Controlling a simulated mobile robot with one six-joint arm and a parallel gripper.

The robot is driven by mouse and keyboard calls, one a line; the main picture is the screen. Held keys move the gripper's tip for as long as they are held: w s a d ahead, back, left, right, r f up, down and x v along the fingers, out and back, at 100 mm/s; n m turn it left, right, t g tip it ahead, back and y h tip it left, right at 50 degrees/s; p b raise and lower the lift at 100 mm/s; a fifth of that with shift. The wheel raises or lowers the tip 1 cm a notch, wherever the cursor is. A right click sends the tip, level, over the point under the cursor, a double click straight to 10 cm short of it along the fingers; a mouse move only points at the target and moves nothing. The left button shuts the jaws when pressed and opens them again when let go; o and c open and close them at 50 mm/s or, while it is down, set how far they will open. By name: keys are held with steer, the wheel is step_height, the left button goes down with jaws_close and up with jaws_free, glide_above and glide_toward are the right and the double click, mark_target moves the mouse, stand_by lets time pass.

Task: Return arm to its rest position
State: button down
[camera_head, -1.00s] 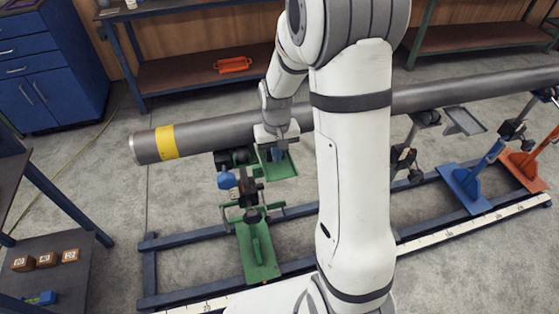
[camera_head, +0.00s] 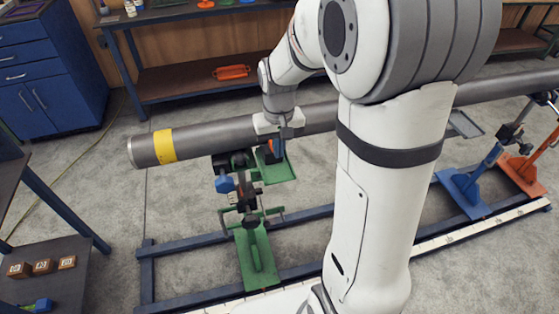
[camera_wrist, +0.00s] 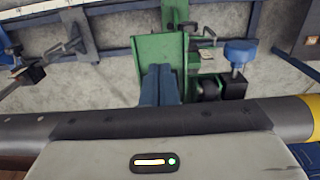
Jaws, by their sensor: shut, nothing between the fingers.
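My white arm fills the middle of the head view, and its end reaches over the long grey pipe (camera_head: 215,136). My gripper (camera_head: 279,154) points down just in front of the pipe, above a green tray (camera_head: 280,172). In the wrist view my gripper (camera_wrist: 160,72) shows as two blue fingers side by side, shut and empty, in front of the green tray (camera_wrist: 148,45). The pipe crosses the wrist view (camera_wrist: 85,127) near the bottom. I cannot tell whether the fingers touch anything.
A green stand (camera_head: 256,258) with a blue knob (camera_head: 224,184) holds the pipe's left part. Blue (camera_head: 466,190) and orange (camera_head: 522,172) stands are at right. Open floor lies at left.

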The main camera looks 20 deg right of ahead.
steer(key=s+r+t, duration=0.1)
steer(key=s+r, duration=0.3)
steer(key=s, duration=0.4)
steer(key=s+r+t, duration=0.2)
steer(key=s+r, duration=0.2)
steer(key=s, duration=0.4)
steer(key=shift+s+d+r, duration=0.15)
steer(key=shift+d+r, duration=0.05)
steer(key=shift+r, duration=0.15)
stand_by(0.3)
